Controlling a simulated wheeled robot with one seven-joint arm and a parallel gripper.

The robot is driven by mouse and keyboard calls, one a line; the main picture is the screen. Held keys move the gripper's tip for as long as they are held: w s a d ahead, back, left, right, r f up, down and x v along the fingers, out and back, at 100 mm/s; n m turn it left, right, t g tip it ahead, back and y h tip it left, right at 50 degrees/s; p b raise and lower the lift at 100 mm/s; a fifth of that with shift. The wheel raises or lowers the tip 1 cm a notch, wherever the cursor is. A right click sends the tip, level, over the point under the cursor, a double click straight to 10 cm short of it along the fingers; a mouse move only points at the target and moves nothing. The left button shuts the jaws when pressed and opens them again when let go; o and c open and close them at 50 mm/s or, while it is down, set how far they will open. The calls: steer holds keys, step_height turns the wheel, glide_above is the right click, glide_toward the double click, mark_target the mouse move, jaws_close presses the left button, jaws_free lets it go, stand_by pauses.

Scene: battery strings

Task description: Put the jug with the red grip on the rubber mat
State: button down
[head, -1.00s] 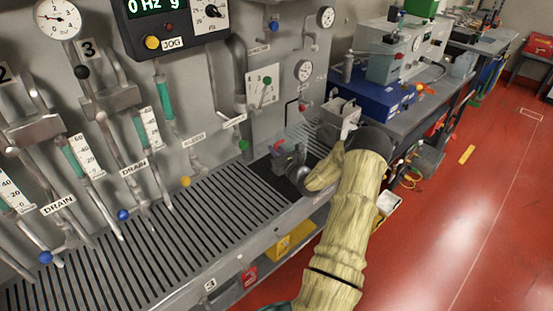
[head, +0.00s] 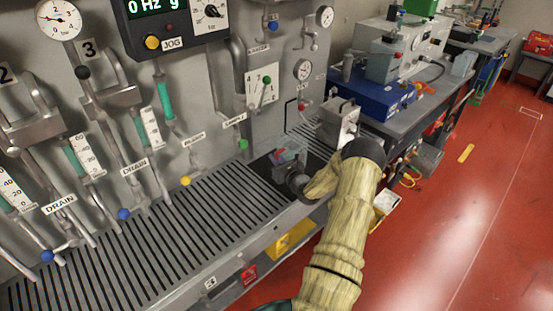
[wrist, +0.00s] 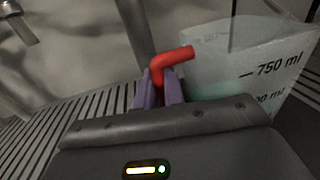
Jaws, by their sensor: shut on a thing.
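The jug with the red grip (wrist: 250,68) is a clear, pale vessel with volume marks such as 750 ml, and greenish liquid shows low inside it. Its bent red grip (wrist: 172,64) is between the purple fingers of my gripper (wrist: 160,90), which is shut on it. In the head view the jug (head: 288,152) is small, just beyond my gripper, over the dark rubber mat (head: 262,170) at the far end of the slatted bench. My gripper hides part of the mat. I cannot tell whether the jug's base touches it.
The slatted drain grating (head: 180,225) runs along the wall on the left. Pipes, valves and a green knob (head: 243,144) stand behind the mat. A grey metal box (head: 338,122) stands just right of the jug, with a blue unit (head: 375,98) beyond.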

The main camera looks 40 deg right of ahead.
steer(key=c, duration=1.5)
jaws_free()
steer(key=shift+r, duration=0.1)
steer(key=s, duration=0.4)
steer(key=s+a+b, duration=0.1)
steer(key=s, duration=0.3)
steer(key=s+b, duration=0.1)
steer(key=s, duration=0.3)
steer(key=shift+a, duration=0.2)
steer(key=shift+w, duration=0.1)
